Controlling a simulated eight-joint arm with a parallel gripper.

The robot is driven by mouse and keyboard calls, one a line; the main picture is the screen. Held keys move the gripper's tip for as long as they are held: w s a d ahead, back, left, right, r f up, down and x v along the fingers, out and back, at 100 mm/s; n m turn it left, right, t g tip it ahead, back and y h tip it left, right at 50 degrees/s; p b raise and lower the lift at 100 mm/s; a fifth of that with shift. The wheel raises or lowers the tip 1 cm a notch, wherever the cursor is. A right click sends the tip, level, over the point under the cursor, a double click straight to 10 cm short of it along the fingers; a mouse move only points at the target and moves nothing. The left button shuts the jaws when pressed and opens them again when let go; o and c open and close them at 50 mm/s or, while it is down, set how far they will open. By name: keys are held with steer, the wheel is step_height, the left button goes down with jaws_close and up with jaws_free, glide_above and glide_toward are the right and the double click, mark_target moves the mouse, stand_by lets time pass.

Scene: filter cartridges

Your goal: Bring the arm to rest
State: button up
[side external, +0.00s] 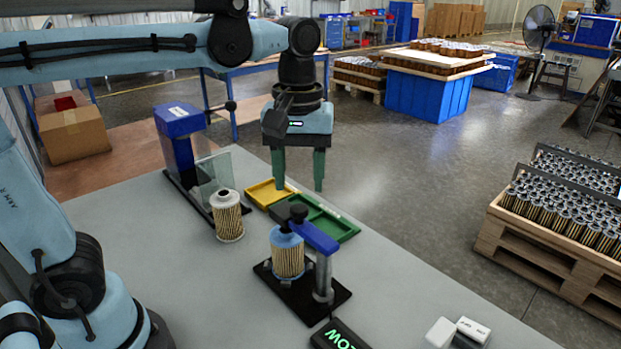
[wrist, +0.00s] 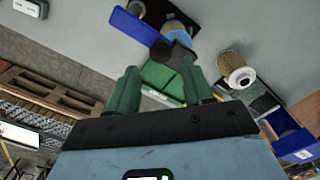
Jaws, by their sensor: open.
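My gripper (side external: 299,172) hangs above the table's far side with its green fingers pointing down. The fingers are apart, with nothing held between them. In the wrist view the gripper (wrist: 160,84) frames part of the green tray (wrist: 161,77). One pleated filter cartridge (side external: 228,217) stands upright on the table beside the blue device; it also shows in the wrist view (wrist: 236,70). Another cartridge (side external: 288,259), with a blue top, stands in the black-based fixture (side external: 334,293) under its blue arm (side external: 314,235). My gripper is apart from both cartridges.
A yellow tray (side external: 268,192) and the green tray (side external: 337,226) lie between the stations. A blue device (side external: 181,122) with a clear panel stands at left. A black display (side external: 338,336) and white boxes (side external: 441,333) are at the front. The table's near left is mostly bare.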

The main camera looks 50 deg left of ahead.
mark_target(300, 207)
steer(key=shift+f, duration=0.1)
steer(key=shift+f, duration=3)
